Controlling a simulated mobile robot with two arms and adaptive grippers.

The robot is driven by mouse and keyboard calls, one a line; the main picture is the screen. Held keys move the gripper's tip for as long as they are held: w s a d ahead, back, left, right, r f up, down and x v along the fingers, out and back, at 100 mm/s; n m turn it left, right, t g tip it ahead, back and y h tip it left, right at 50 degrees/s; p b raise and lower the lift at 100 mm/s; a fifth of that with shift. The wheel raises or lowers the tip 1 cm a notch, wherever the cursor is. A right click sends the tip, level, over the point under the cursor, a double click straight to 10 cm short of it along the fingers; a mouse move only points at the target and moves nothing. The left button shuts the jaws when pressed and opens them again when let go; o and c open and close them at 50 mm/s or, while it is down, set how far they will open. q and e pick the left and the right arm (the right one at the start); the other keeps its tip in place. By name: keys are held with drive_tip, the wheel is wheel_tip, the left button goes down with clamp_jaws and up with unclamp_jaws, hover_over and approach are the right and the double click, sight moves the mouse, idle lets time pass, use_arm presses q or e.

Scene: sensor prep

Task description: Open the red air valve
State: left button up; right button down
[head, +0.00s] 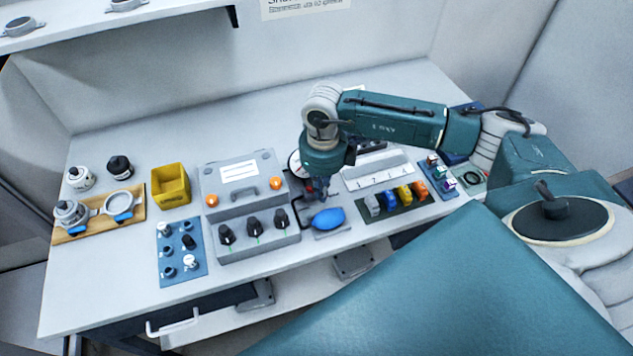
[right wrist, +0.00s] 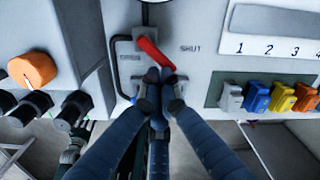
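The red air valve handle (right wrist: 153,52) shows in the right wrist view on a grey panel, slanting from upper left to lower right. The word SHUT is printed to its right, and a partly hidden label is to its left. My right gripper (right wrist: 159,78) has its fingertips drawn together just below the handle's lower end. Whether they touch the handle I cannot tell. In the head view my right gripper (head: 318,190) points down at the valve station, where arm and fingers hide most of the valve. My left gripper is not in view.
A grey box with orange knobs (head: 240,190) and black knobs stands left of the gripper. A blue oval object (head: 328,218) lies just in front. Coloured blocks (right wrist: 257,97) stand at the right. A yellow bin (head: 171,186) is farther left. The bench's back strip is clear.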

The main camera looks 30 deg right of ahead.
drive_tip(key=shift+s+a+f, duration=0.3)
drive_tip(key=shift+a+f, duration=0.1)
drive_tip(key=shift+a, duration=0.95)
drive_tip(key=shift+r, duration=0.15)
drive_tip(key=shift+w+d+r+p, duration=0.15)
drive_tip(key=shift+w+r+p, duration=0.25)
drive_tip(key=shift+r, duration=0.3)
drive_tip(key=r, duration=0.1)
drive_tip(key=r+p, duration=0.1)
drive_tip(key=r, duration=0.1)
drive_tip(key=r+p, duration=0.1)
drive_tip(key=shift+d+r, duration=0.35)
drive_tip(key=shift+d, duration=0.05)
